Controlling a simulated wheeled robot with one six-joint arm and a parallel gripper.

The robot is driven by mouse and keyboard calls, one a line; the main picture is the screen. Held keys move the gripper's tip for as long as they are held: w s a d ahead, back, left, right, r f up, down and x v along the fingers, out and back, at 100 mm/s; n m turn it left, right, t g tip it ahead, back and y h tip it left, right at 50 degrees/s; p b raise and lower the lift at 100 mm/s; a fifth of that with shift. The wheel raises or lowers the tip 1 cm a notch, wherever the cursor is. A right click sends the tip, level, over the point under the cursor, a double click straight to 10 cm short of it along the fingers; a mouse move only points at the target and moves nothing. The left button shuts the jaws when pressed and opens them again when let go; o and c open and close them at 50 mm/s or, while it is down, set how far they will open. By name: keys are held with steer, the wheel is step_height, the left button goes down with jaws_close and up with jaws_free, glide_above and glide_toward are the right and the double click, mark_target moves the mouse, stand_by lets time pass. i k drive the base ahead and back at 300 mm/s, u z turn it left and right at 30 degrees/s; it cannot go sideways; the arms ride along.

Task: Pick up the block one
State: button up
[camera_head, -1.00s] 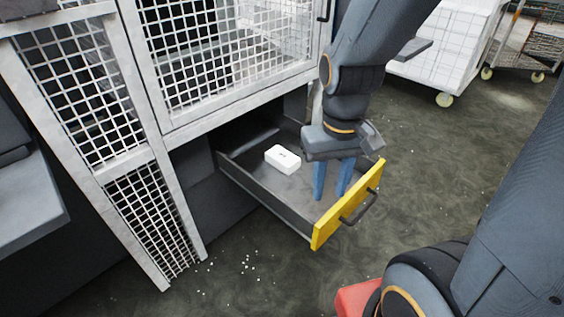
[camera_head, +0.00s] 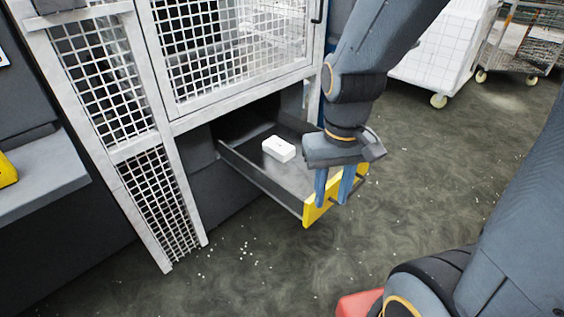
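A white block (camera_head: 279,149) with a small dark mark on top lies in the open drawer, towards its back; I take it to be block one. The drawer (camera_head: 262,181) is dark grey with a yellow front (camera_head: 316,212) and a dark handle, and sticks out from under the cage. My gripper (camera_head: 333,203) points down with its two blue fingers apart and nothing between them. It is to the right of the block, and its fingers cover part of the yellow front. Whether they touch the front I cannot tell.
The white mesh cage (camera_head: 238,110) stands above and left of the drawer. A grey ledge (camera_head: 40,185) with a yellow thing (camera_head: 6,172) is at the left. White bits are scattered on the floor (camera_head: 235,270). Wheeled carts stand at the back right. Floor right of the drawer is mostly clear.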

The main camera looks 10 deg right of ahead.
mark_target(282, 150)
steer(key=k, duration=0.8)
steer(key=z, duration=0.9)
steer(key=i, duration=0.85)
steer(key=z, duration=0.5)
steer(key=i, duration=0.85)
steer(key=u, duration=0.9)
steer(key=i, duration=0.85)
steer(key=u, duration=0.75)
